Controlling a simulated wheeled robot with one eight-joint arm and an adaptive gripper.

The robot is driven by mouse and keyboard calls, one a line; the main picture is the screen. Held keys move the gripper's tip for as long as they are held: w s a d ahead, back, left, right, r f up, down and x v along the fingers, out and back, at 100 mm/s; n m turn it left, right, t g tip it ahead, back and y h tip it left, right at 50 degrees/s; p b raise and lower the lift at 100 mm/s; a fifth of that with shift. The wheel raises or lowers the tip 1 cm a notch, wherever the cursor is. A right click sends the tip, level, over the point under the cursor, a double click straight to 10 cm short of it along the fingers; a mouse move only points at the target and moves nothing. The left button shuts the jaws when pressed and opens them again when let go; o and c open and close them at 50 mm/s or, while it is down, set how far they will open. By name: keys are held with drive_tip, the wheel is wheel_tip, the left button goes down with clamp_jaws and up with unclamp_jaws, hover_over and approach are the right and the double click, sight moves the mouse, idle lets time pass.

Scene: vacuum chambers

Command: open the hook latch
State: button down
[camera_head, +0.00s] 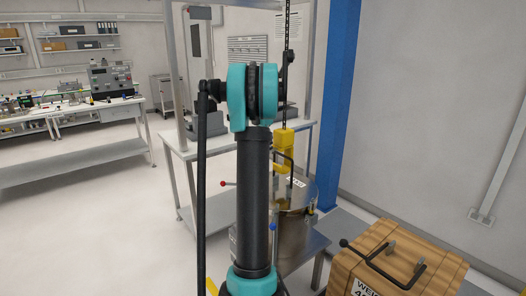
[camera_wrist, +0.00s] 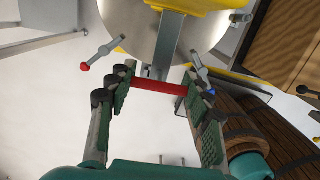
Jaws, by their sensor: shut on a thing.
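In the wrist view a red bar (camera_wrist: 158,87), which looks like the hook latch's handle, lies across between the two green-padded fingers of my gripper (camera_wrist: 160,93). My gripper is shut on this red bar, with a finger at each end. A grey strip (camera_wrist: 168,48) runs from the bar up over the round metal chamber (camera_wrist: 130,22). In the head view the metal chamber (camera_head: 300,232) is partly hidden behind my arm, and my gripper and the latch cannot be made out.
A red-knobbed lever (camera_wrist: 100,54) and a blue-knobbed lever (camera_wrist: 201,74) flank the bar. A yellow hoist block (camera_head: 284,152) hangs on a chain above the chamber. A wooden crate (camera_head: 345,273) stands at the right, near a blue post (camera_head: 339,100). Open floor lies at the left.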

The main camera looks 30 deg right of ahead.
drive_tip(key=shift+d+r+y, duration=0.35)
drive_tip(key=shift+r+y, duration=0.1)
drive_tip(key=shift+y, duration=0.45)
drive_tip(key=shift+d+r+y, duration=0.3)
drive_tip(key=shift+r+y, duration=0.15)
drive_tip(key=shift+y, duration=0.45)
drive_tip(key=c, duration=0.6)
unclamp_jaws()
drive_tip(key=shift+c, duration=0.2)
drive_tip(key=v, duration=1.2)
drive_tip(key=shift+w, duration=0.15)
